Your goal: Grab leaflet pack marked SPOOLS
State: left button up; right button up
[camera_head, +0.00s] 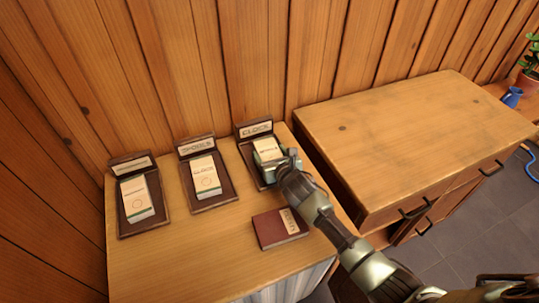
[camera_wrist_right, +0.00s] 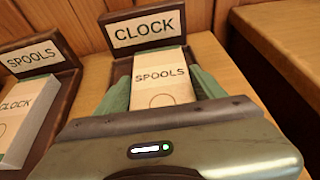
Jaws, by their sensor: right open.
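The leaflet pack marked SPOOLS (camera_wrist_right: 162,76) is cream and stands in the right-hand dark wooden holder, whose plate reads CLOCK (camera_wrist_right: 146,30). The same pack shows in the head view (camera_head: 267,149), partly hidden by my right gripper (camera_head: 279,165). In the right wrist view my right gripper (camera_wrist_right: 160,92) is open, with one green finger on each side of the pack. I cannot tell whether the fingers touch it. The middle holder's plate reads SPOOLS (camera_wrist_right: 33,60), but its pack reads CLOCK (camera_wrist_right: 22,115). My left gripper is not in view.
A third holder with a pack (camera_head: 136,199) stands at the left; its lettering is too small to read. A dark red book (camera_head: 280,229) lies at the table's front right. A higher wooden cabinet (camera_head: 420,130) stands to the right, and a plank wall runs behind.

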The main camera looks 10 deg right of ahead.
jog(key=shift+w, duration=0.1)
jog(key=c, duration=1.2)
jog(key=shift+o, duration=0.2)
jog(key=shift+r, duration=0.1)
